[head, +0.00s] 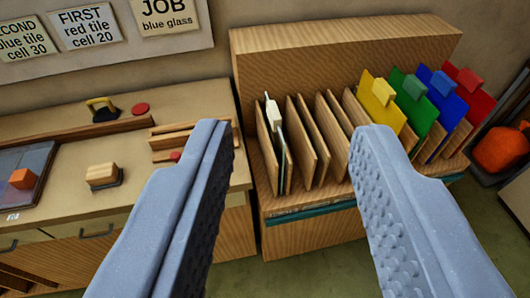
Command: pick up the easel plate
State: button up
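My gripper (295,132) is open and empty, its two grey fingers wide apart in the foreground. Beyond them stands a wooden rack (345,42) with upright dividers. A thin pale pane with a white grip block (273,112) stands in the rack's left slot, seen nearly edge on between the fingers. It may be the easel plate; I see no label on it. The fingers are apart from it and nearer the camera. Its lower part is partly hidden by the dividers.
Yellow (376,112), green (412,98), blue (443,95) and red (473,92) panes with grip blocks fill the right slots. The middle slots look empty. A wooden bench (125,195) at left holds small tools. An orange-red object (500,150) sits at far right.

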aim_at(273, 119)
jog(key=u, duration=0.25)
jog(key=i, duration=1.3)
jog(key=z, duration=0.85)
